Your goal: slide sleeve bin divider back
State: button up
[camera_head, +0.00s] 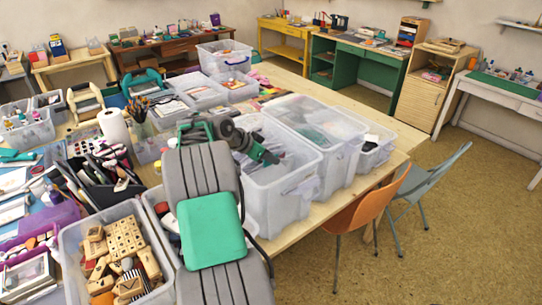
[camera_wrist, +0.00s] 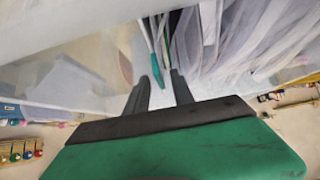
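A clear plastic bin (camera_head: 285,200) on the wooden table holds upright, pale sleeves, which also show in the wrist view (camera_wrist: 245,45). My gripper (camera_head: 268,156) is over the near part of this bin, and my arm hides its left side. In the wrist view my gripper's two dark fingers (camera_wrist: 162,84) stand apart with a gap between them, and nothing is visibly held. A thin green-tipped piece (camera_wrist: 155,68) hangs among pale strips just beyond the fingertips. I cannot tell which sheet or panel is the divider.
Lidded clear bins (camera_head: 325,140) stand right behind the sleeve bin. A bin of wooden stamps (camera_head: 125,245) is at the front left, and a dark holder with pens (camera_head: 100,190) is left of my arm. An orange chair (camera_head: 370,212) stands at the table's right edge.

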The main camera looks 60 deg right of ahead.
jog(key=shift+s+d+f, duration=0.15)
jog(key=shift+d+f, duration=0.15)
grip_shut()
dwell(1.3)
